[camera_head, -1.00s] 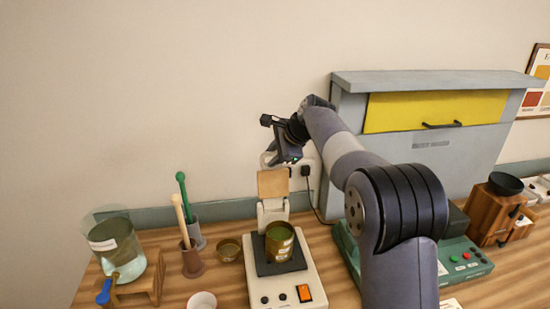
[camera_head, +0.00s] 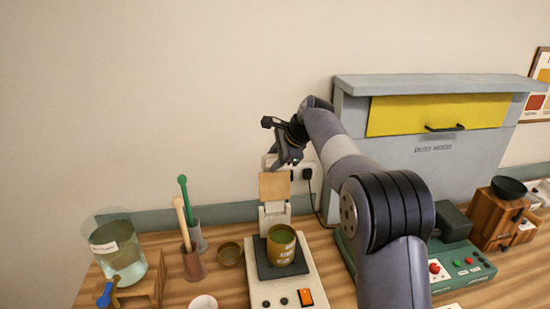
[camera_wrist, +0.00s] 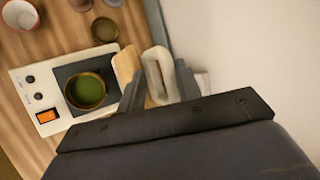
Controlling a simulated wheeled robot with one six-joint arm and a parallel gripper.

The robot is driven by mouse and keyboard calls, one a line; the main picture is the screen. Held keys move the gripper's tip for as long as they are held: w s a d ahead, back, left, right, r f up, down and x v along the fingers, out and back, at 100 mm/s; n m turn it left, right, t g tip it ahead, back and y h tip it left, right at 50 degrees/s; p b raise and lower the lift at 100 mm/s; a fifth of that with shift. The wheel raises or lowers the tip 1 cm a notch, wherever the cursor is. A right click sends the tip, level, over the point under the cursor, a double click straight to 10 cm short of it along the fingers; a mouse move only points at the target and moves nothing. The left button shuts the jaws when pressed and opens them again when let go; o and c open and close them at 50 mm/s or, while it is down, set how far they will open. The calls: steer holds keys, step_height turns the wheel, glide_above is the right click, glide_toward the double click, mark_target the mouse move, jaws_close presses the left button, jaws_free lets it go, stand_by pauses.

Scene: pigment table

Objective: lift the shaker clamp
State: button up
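The shaker (camera_head: 285,285) is a pale box with a dark pad on the table. Its clamp (camera_head: 274,186) stands raised at the back, with a tan pad on a white arm. In the wrist view, the clamp's tan pad (camera_wrist: 125,64) lies beside a white loop-shaped handle (camera_wrist: 151,72). My gripper (camera_head: 284,162) is at the top of the clamp. In the wrist view, my gripper (camera_wrist: 158,88) is open, with the loop between its fingers; I cannot tell whether they touch it. A can of green pigment (camera_head: 281,246) stands on the shaker's dark pad, also seen in the wrist view (camera_wrist: 86,91).
A glass beaker (camera_head: 118,252) on a wooden stand, two upright holders and a small brown bowl (camera_head: 229,252) are left of the shaker. A green machine (camera_head: 460,257) and a grey cabinet (camera_head: 440,150) stand right. The wall is close behind the clamp.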

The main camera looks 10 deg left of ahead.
steer(key=b+v, duration=0.1)
steer(key=v, duration=0.9)
steer(key=shift+d+r, duration=0.2)
steer(key=shift+r, duration=0.15)
steer(key=shift+s, duration=0.15)
steer(key=p+x, duration=0.1)
steer(key=x, duration=1)
steer(key=shift+r, duration=0.1)
steer(key=shift+s+d, duration=0.1)
steer(key=shift+s+r, duration=0.1)
